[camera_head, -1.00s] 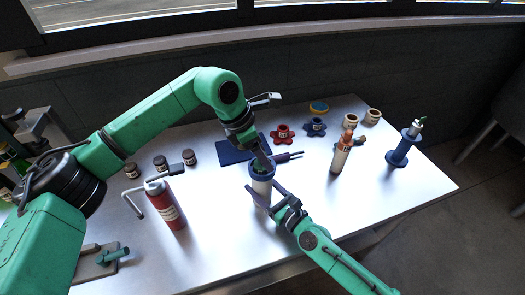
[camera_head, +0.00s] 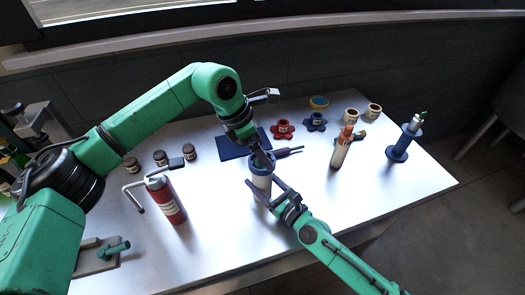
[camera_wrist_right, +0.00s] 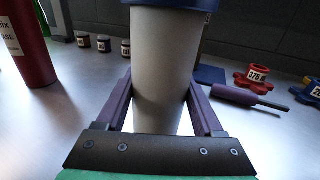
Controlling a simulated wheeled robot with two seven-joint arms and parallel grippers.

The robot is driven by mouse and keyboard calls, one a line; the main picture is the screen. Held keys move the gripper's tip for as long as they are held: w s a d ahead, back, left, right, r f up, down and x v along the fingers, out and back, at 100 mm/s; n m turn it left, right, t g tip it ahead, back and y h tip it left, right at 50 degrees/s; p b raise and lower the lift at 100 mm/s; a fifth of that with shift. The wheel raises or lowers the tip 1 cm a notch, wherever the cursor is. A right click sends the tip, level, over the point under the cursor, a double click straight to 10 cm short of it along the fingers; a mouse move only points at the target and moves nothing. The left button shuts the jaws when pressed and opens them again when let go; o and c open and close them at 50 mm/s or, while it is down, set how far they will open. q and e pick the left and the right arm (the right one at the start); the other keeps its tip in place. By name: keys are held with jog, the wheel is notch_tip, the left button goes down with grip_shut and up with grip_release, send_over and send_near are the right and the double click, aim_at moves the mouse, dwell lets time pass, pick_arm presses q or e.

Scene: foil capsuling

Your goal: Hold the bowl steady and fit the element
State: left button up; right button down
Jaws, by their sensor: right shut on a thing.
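The bowl (camera_head: 261,184) is a tall white cylinder with a dark blue rim, standing upright near the middle of the table. In the right wrist view the bowl (camera_wrist_right: 163,70) fills the space between two purple fingers. My right gripper (camera_head: 268,192) is shut on its side; it also shows in the right wrist view (camera_wrist_right: 163,112). My left gripper (camera_head: 263,161) points down at the bowl's open top, its fingertips at the rim. Whether it holds the element cannot be made out; no separate element shows clearly, and the bowl's inside is mostly hidden.
A red canister (camera_head: 166,201) stands to the left, with several small dark jars (camera_head: 160,158) behind it. Behind the bowl are a blue mat (camera_head: 232,149), a red knob (camera_head: 283,130) and a blue knob (camera_head: 315,122). A white bottle (camera_head: 341,151) and blue spool (camera_head: 402,145) stand right.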

pick_arm(q)
jog(key=v, duration=1.1)
jog(key=shift+a, duration=0.1)
pick_arm(e)
grip_release()
pick_arm(q)
jog(key=shift+f, duration=0.1)
